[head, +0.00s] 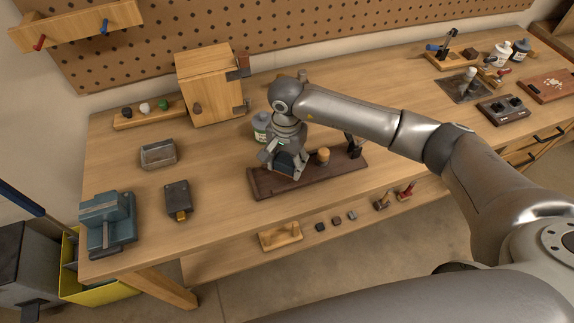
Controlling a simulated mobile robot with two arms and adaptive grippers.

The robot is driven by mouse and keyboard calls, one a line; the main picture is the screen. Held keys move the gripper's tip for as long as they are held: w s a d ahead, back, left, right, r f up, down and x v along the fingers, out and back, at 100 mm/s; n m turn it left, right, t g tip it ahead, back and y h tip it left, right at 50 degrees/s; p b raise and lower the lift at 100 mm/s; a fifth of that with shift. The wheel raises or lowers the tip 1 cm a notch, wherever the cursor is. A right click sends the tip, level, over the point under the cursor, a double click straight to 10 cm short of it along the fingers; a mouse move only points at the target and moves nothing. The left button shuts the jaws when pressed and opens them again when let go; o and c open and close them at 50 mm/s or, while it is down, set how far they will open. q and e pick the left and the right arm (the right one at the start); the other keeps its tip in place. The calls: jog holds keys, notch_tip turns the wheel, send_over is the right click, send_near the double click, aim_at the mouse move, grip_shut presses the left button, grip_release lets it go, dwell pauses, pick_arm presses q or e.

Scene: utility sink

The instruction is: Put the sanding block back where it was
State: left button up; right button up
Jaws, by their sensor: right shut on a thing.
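My right gripper (284,167) points down over the dark brown wooden tray (262,188) near the middle of the bench. It is shut on a dark blue-black block, which looks like the sanding block (288,161); the fingers hide part of it. The block is at the left half of the tray; I cannot tell whether it touches the tray. A small light wooden cylinder (323,156) stands on the tray just right of the gripper. My left gripper is not in view.
A bottle (261,127) stands close behind the gripper. A wooden cabinet (207,86), a grey open box (158,153), a dark device (178,200) and a blue vise (107,225) are to the left. Bare bench top lies between the dark device and the tray.

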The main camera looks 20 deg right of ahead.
aim_at(287, 169)
jog(key=shift+w+d+f, duration=0.15)
jog(key=shift+f, duration=0.1)
notch_tip(287, 169, down, 2)
jog(key=shift+p, duration=1.05)
jog(key=shift+f, duration=0.5)
jog(key=shift+f, duration=0.1)
jog(key=shift+f, duration=0.15)
jog(key=o, duration=1)
